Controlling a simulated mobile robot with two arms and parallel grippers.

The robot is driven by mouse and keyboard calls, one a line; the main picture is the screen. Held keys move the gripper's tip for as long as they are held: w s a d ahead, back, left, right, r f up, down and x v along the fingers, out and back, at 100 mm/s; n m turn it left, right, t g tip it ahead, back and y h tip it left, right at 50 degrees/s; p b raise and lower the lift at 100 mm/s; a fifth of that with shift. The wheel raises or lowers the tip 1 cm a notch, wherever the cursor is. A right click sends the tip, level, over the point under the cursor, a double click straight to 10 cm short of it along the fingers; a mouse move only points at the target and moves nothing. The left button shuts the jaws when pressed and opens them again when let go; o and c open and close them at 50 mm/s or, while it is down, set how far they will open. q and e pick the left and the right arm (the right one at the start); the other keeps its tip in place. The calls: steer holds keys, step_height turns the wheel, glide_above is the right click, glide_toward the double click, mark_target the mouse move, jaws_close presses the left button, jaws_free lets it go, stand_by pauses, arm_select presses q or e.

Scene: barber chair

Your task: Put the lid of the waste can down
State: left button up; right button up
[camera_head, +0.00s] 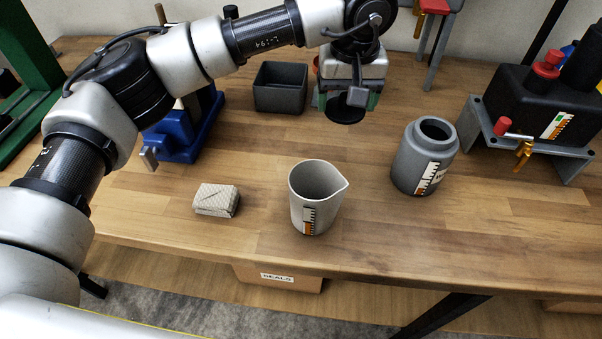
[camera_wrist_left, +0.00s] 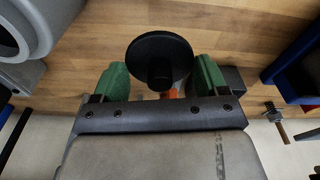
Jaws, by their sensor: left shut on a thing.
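My left gripper (camera_head: 347,97) is shut on the black round lid (camera_head: 345,110) and holds it up over the back middle of the table. In the left wrist view the lid (camera_wrist_left: 160,58) shows as a dark disc with a knob, between the green fingertips of my left gripper (camera_wrist_left: 161,80). The grey waste can (camera_head: 422,160) stands upright on the table to the right of the lid, its round mouth open. Part of the can also shows in the left wrist view (camera_wrist_left: 35,30) at the top left. My right gripper is not in view.
A grey measuring beaker (camera_head: 316,205) and a small patterned block (camera_head: 216,200) stand near the front. A grey open bin (camera_head: 281,92) and a blue vise (camera_head: 195,135) are behind. A black pump unit (camera_head: 520,100) is at right. Table between lid and beaker is clear.

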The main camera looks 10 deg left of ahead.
arm_select(q)
steer(key=shift+a+f, duration=0.8)
steer(key=shift+f, duration=0.1)
glide_above(332, 152)
step_height(332, 152, down, 4)
steer(key=shift+s+f, duration=0.15)
steer(key=shift+f, duration=0.05)
step_height(332, 152, down, 4)
steer(key=shift+f+p, duration=0.2)
steer(key=shift+p, duration=0.1)
steer(key=shift+f, duration=0.2)
steer(key=o, duration=0.9)
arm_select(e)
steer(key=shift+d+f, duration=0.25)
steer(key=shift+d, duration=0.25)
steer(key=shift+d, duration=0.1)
